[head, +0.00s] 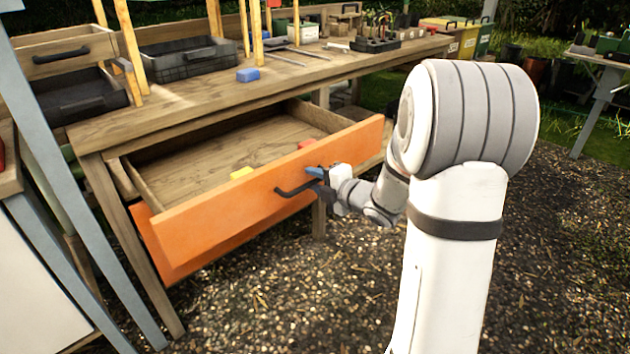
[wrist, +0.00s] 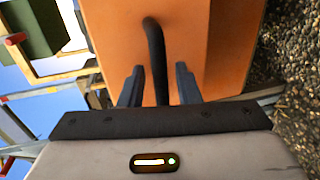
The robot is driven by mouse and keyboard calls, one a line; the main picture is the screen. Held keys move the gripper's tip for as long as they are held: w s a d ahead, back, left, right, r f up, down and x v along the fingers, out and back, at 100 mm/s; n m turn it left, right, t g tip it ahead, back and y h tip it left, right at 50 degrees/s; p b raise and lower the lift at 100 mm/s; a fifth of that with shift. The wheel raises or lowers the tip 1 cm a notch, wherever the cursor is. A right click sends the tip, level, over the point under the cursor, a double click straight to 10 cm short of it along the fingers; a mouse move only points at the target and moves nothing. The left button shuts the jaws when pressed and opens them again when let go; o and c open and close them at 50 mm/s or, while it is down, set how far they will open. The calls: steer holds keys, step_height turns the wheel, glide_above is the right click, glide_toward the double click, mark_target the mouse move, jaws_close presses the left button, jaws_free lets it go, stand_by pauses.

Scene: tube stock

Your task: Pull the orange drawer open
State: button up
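The orange drawer (head: 250,203) is pulled far out from under the wooden workbench, and its wooden inside shows. A dark bar handle (head: 292,190) sits on its front. My gripper (head: 316,178) is at the right end of the handle in the head view. In the wrist view the two dark fingers of my gripper (wrist: 158,88) stand apart, with the handle (wrist: 156,60) between them and a gap on each side. The orange front (wrist: 200,45) lies just beyond the fingertips. The drawer holds a yellow block (head: 241,172) and a red piece (head: 307,143).
A second orange panel (head: 143,235) shows below the drawer. The workbench (head: 190,97) carries a black crate (head: 187,60), a blue block (head: 248,75) and wooden posts. Blue-grey legs (head: 80,190) stand at the left. The gravel (head: 290,290) before the drawer is clear.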

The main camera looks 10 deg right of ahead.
steer(key=shift+s, duration=0.1)
steer(key=p+v, duration=0.1)
steer(key=v, duration=0.6)
steer(key=shift+s+d+p, duration=0.2)
steer(key=shift+s+p, duration=0.1)
steer(key=s+d+r+m+g+h+p, duration=0.1)
steer(key=s+r+m+g+h+p, duration=0.1)
steer(key=r+m+h+p, duration=0.45)
steer(key=s+d+r+m+g+h+p, duration=0.1)
steer(key=s+d+r+m+h+p, duration=0.15)
steer(key=r+m+p, duration=0.6)
steer(key=s+a+r+m+g+p, duration=0.4)
steer(key=s+r+p, duration=0.1)
steer(key=s, duration=0.4)
steer(key=s+a+r+m+g+y+p, duration=0.1)
steer(key=s+a+r+m+g+p, duration=0.3)
steer(key=s, duration=0.6)
step_height(320, 180, up, 3)
steer(key=shift+a+f+m+p, duration=0.1)
steer(key=shift+a+m+p, duration=0.3)
steer(key=shift+a+p, duration=0.55)
